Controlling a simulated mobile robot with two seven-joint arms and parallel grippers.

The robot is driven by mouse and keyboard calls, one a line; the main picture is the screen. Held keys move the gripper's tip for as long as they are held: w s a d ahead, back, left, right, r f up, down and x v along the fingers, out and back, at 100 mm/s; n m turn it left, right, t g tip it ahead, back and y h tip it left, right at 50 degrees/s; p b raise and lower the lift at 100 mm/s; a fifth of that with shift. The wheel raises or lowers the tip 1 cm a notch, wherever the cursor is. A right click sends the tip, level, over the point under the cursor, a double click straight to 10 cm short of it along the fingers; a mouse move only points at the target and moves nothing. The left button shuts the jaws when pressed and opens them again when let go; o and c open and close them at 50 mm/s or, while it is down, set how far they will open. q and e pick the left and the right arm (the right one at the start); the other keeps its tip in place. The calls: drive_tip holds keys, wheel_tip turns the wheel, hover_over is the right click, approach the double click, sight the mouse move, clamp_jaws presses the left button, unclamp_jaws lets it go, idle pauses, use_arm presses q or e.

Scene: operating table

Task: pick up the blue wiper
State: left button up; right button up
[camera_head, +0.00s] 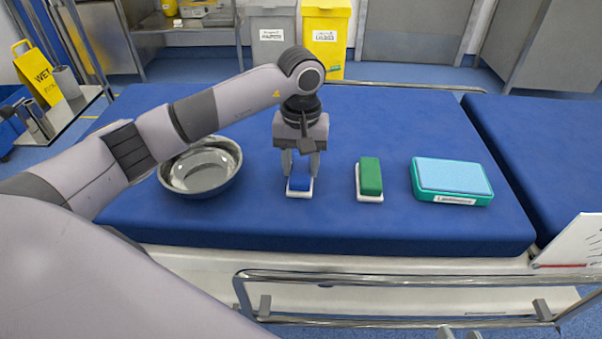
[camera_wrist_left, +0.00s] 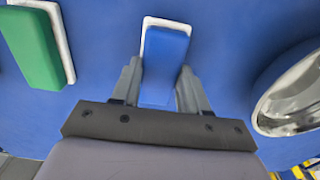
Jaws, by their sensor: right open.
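The blue wiper (camera_head: 299,184), a blue block on a white base, lies on the blue operating table. It also shows in the left wrist view (camera_wrist_left: 165,55), between the two fingers. My left gripper (camera_head: 301,170) points down over the wiper, one finger on each side of it. The fingers are close to its sides; whether they press on it cannot be told. My right gripper (camera_head: 460,333) shows only as tips at the bottom edge of the head view, open and away from the wiper.
A green wiper (camera_head: 371,177) on a white base lies to the right, also in the left wrist view (camera_wrist_left: 32,45). Beyond it is a teal box (camera_head: 452,181) with a light blue top. A metal bowl (camera_head: 201,168) stands to the left. A rail (camera_head: 400,278) runs along the table's front.

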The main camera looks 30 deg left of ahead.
sight(301, 167)
use_arm(q)
drive_tip(key=shift+c, duration=1.1)
drive_tip(key=shift+r, duration=0.55)
drive_tip(key=shift+r+p, duration=2.65)
drive_tip(key=shift+r, duration=6.8)
use_arm(e)
drive_tip(key=shift+s+d+r+h, duration=0.1)
drive_tip(key=shift+s+d+h, duration=0.2)
drive_tip(key=shift+d, duration=0.3)
drive_tip(key=shift+s+d+f+h, duration=0.1)
drive_tip(key=shift+s+d+h, duration=0.2)
drive_tip(key=shift+d, duration=0.35)
drive_tip(key=shift+s+d+r+h, duration=0.15)
drive_tip(key=shift+d+h, duration=0.25)
drive_tip(key=shift+d, duration=0.2)
use_arm(q)
drive_tip(key=shift+o, duration=1)
drive_tip(key=shift+c, duration=0.4)
